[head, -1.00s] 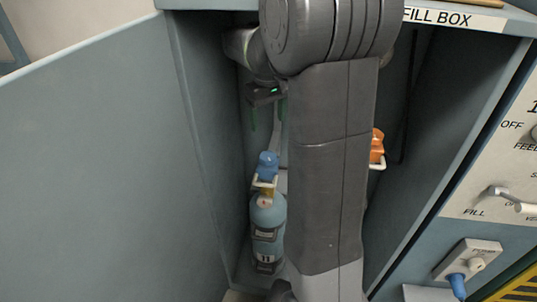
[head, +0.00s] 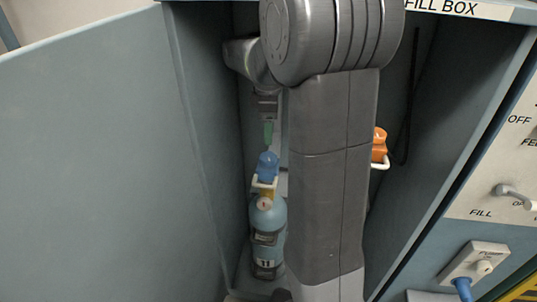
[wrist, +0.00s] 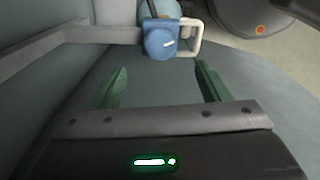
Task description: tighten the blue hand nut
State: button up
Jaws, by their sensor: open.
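The blue hand nut (head: 268,165) sits on top of a light blue cylinder (head: 268,222) marked 11, inside the fill box. The nut also shows in the wrist view (wrist: 161,43), with a white pointer mark on its face and a white loop handle beside it. My gripper (head: 268,133) is above the nut in the head view, one green finger showing. In the wrist view my gripper (wrist: 160,80) is open and empty, its green fingers spread wide, with the nut beyond the tips and between them sideways. The nut and fingers look apart.
The fill box (head: 205,130) walls stand close on the left and right. An orange knob (head: 379,145) with a white handle is to the right, partly behind my arm. A panel with a FILL lever (head: 515,193) is at far right.

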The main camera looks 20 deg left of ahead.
aim_at(268, 156)
notch_tip(268, 156, down, 9)
jog(key=shift+f+b, duration=0.1)
jog(key=shift+b, duration=0.75)
jog(key=c, duration=1)
jog(key=shift+o, duration=0.2)
jog(key=m+p, duration=0.2)
jog(key=shift+r+p, duration=0.25)
jog(key=shift+p, duration=0.05)
jog(key=shift+f+m+p, duration=0.25)
jog(key=shift+m+p, duration=0.35)
jog(key=shift+m, duration=0.9)
